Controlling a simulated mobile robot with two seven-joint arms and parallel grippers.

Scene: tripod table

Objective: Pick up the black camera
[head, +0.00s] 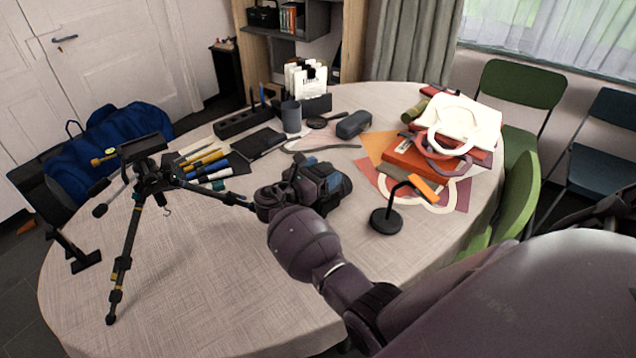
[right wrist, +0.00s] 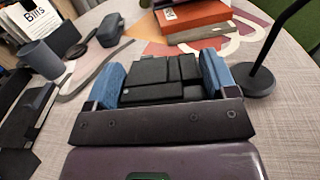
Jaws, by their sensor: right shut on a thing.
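My right gripper (head: 320,180) is low over the middle of the table. In the right wrist view its two blue finger pads stand on either side of a dark, blocky thing, which looks like the black camera (right wrist: 160,78). The gripper is shut on it. In the head view the gripper and wrist cover most of the camera, so only a dark part shows beyond the fingers. I cannot tell whether it touches the table. My left gripper is not in view.
A black tripod (head: 140,190) stands at the left of the round table (head: 210,270). A desk lamp (head: 385,220) stands just right of my gripper. Behind are markers (head: 205,165), a grey cup (head: 291,117), a dark case (head: 354,124) and red books (head: 415,157).

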